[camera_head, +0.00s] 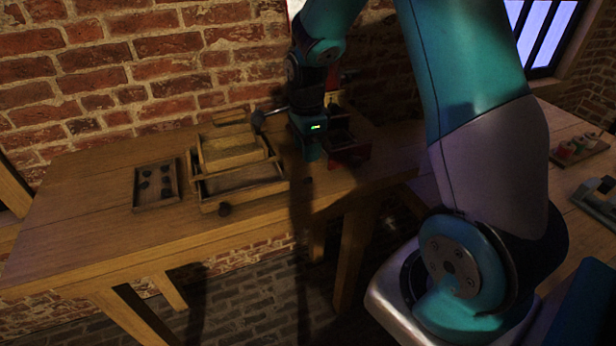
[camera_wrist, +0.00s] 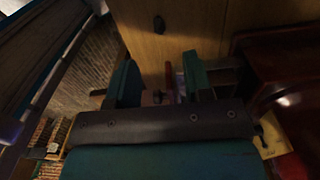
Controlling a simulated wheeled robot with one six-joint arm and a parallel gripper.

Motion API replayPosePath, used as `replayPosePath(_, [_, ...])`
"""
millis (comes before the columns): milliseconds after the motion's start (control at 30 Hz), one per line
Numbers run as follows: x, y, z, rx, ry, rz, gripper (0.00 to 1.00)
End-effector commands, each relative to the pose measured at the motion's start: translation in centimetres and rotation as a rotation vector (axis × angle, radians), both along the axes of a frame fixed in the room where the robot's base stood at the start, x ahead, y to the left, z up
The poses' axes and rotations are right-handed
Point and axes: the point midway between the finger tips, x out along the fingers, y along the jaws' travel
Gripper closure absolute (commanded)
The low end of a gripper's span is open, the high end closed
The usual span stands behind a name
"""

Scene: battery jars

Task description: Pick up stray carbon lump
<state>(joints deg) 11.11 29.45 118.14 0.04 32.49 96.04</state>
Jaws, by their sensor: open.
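A shallow tray (camera_head: 136,205) with several dark lumps lies at the left. Stacked wooden trays (camera_head: 240,193) fill the middle. A dark red box (camera_head: 352,157) stands close right of my gripper; a red surface (camera_wrist: 288,60) also shows in the wrist view. The table's front left is clear.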

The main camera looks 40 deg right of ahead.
Motion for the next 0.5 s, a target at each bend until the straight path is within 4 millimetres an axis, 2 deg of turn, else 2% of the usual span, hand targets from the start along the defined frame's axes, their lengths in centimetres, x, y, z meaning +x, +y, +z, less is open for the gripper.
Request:
replayPosePath(100, [-0.1,0.0,-1.9,0.001,0.004,0.001,0.53])
replayPosePath(367, [-0.1,0.0,-3.8,0.001,0.003,0.002,0.53])
replayPosePath(500, [-0.3,-0.1,-5.9,0.001,0.005,0.002,0.53])
